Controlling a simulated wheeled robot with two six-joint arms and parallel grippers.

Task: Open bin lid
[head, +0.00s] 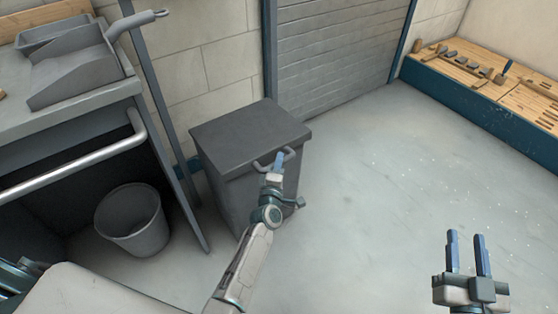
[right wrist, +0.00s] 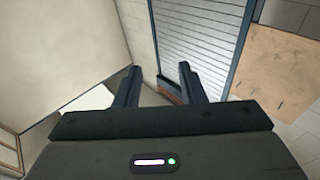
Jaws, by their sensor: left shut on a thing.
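The dark grey bin (head: 233,190) stands against the wall in the head view. Its flat lid (head: 248,134) lies closed on top. A bar handle (head: 289,156) sticks out at the front edge of the lid. My left gripper (head: 278,163) is at this handle, its blue fingers shut on it. The fingers hide part of the handle. My right gripper (head: 467,254) is at the lower right over open floor, its fingers apart and empty. In the right wrist view its two fingers (right wrist: 160,86) are also spread with nothing between them.
A bench with a rail (head: 75,165) stands left of the bin, with a dustpan-like grey scoop (head: 85,65) on top. A grey bucket (head: 133,222) is under it. A low platform with tools (head: 490,85) lies at the upper right. The middle floor is clear.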

